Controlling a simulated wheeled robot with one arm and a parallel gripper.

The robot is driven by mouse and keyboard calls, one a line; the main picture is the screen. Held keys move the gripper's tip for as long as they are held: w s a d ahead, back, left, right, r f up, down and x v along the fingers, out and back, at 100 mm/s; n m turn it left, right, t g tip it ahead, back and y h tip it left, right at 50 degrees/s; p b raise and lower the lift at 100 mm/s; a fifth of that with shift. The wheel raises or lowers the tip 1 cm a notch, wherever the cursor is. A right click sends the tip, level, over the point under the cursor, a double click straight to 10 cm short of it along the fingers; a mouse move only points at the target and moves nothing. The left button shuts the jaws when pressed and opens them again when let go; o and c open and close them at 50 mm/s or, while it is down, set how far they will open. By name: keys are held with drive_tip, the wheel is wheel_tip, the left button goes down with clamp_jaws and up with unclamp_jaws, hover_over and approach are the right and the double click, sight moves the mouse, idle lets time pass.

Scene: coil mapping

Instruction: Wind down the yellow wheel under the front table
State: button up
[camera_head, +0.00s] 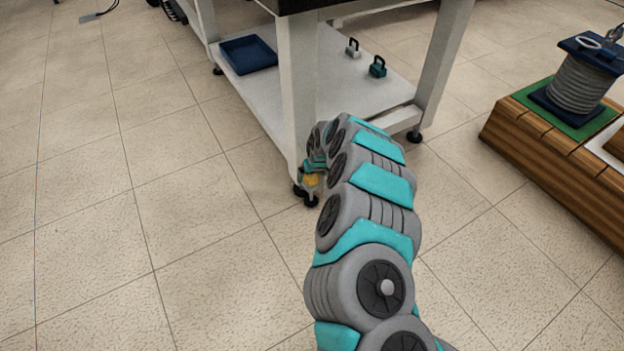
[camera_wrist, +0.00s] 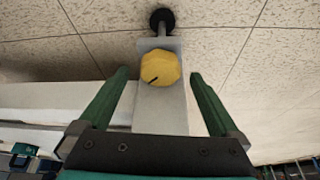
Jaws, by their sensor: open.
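The yellow wheel (camera_wrist: 161,68) is on the pale foot of the table leg (camera_wrist: 160,110) in the wrist view, with a dark mark on its face. A black foot pad (camera_wrist: 162,20) shows beyond it. In the head view the wheel (camera_head: 312,180) is a small yellow patch low on the front table's near leg (camera_head: 298,100), partly hidden by my arm. My gripper (camera_wrist: 158,75) is open, with one green finger on each side of the leg. The wheel lies between the fingertips, apart from both. In the head view my gripper is mostly hidden behind my arm.
The table's white lower shelf (camera_head: 330,105) carries a blue tray (camera_head: 248,54), a grey padlock-like block (camera_head: 353,48) and a green one (camera_head: 377,67). A wooden platform (camera_head: 545,150) with a grey coil (camera_head: 577,85) stands at right.

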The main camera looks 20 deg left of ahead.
drive_tip(key=shift+w+a+f, duration=0.15)
drive_tip(key=shift+a+f, duration=0.05)
drive_tip(key=shift+f, duration=0.5)
